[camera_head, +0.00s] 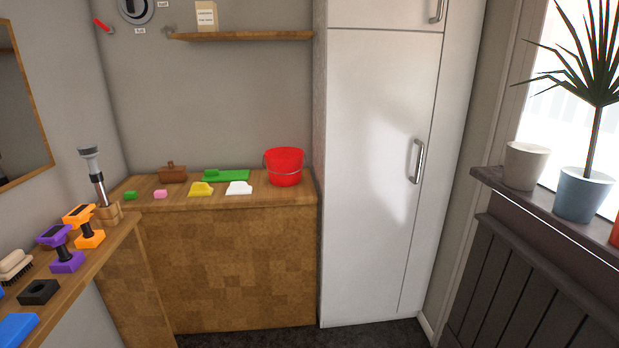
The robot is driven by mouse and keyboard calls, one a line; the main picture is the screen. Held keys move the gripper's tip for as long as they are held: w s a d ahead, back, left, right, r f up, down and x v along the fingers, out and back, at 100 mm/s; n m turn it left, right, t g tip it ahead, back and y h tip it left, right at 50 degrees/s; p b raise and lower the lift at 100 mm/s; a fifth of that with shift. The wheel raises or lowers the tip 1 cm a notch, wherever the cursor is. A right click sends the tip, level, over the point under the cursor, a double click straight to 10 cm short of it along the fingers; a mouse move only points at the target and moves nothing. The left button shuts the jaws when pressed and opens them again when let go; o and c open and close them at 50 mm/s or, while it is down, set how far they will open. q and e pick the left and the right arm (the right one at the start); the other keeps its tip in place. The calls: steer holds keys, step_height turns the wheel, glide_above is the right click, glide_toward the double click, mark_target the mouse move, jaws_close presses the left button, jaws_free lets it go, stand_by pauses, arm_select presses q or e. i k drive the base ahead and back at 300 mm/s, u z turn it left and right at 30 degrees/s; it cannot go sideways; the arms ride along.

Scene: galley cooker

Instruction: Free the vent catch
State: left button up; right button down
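No part is plainly marked as the vent catch. At the upper left of the head view, a dark round fitting with a pale face (136,9) is on the wall, cut by the top edge. A small red lever (103,26) sits slantwise on the wall to its left. Small white labels (140,31) are under and beside the round fitting; their text is too small to read. A small grey piece (169,32) is near the left end of the wooden shelf. Neither of my grippers is in view.
A wooden counter (225,201) bears a red bucket (284,168) and several small coloured pieces. A left side counter (75,284) holds purple (67,262) and orange (90,239) stands, a brush (15,265) and a grey-topped tool (90,160).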

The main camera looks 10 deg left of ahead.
mark_target(97, 21)
steer(key=u, duration=0.15)
steer(key=i, duration=1.85)
steer(key=u, duration=1.35)
steer(key=i, duration=1.1)
steer(key=u, duration=1.1)
